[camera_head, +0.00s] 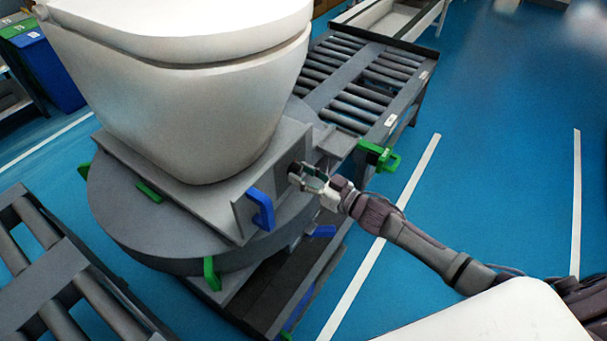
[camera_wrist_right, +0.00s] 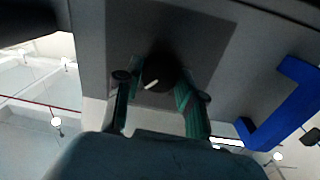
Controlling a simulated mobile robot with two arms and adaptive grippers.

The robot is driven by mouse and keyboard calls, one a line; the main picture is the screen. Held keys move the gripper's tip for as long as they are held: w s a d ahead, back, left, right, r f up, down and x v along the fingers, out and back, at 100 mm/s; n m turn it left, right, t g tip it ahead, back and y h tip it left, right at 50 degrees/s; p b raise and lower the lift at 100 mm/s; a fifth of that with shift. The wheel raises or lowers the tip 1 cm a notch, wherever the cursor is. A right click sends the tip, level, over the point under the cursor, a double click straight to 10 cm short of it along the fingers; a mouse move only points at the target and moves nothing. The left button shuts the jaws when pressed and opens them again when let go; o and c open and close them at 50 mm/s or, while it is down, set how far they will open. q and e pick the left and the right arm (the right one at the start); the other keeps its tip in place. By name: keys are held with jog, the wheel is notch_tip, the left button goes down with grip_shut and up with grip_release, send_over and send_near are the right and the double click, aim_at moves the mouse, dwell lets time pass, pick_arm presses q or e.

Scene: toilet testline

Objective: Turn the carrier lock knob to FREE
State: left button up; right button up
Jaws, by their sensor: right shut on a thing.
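The carrier lock knob is a small dark round knob with a white pointer mark, seen in the right wrist view (camera_wrist_right: 157,76) on a grey plate. My right gripper (camera_wrist_right: 160,88) has its two green-padded fingers on either side of the knob, shut on it. In the head view my right gripper (camera_head: 300,178) reaches in from the right to the side plate of the grey carrier (camera_head: 225,213), and the knob is mostly hidden there. The white pointer slants in the wrist view; no label is readable. My left gripper is not in view.
A white toilet (camera_head: 180,95) sits on the carrier, above a round grey turntable (camera_head: 140,240). A blue handle (camera_head: 263,209) is beside the knob and a green clamp (camera_head: 379,156) is to the right. Roller conveyors (camera_head: 370,80) stand behind. Blue floor is open at right.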

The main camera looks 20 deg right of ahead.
jog(key=n+b, duration=0.1)
jog(key=n, duration=0.2)
jog(key=shift+f+n, duration=0.1)
jog(key=shift+n, duration=0.3)
jog(key=n+b, duration=0.1)
jog(key=n, duration=0.2)
jog(key=shift+n, duration=0.4)
jog(key=n+b, duration=0.2)
jog(key=n, duration=0.2)
jog(key=shift+n+y, duration=0.3)
jog(key=shift+d+n+b, duration=0.1)
jog(key=shift+n+b, duration=0.65)
jog(key=shift+n, duration=1.25)
jog(key=o, duration=1.1)
jog(key=shift+o, duration=0.2)
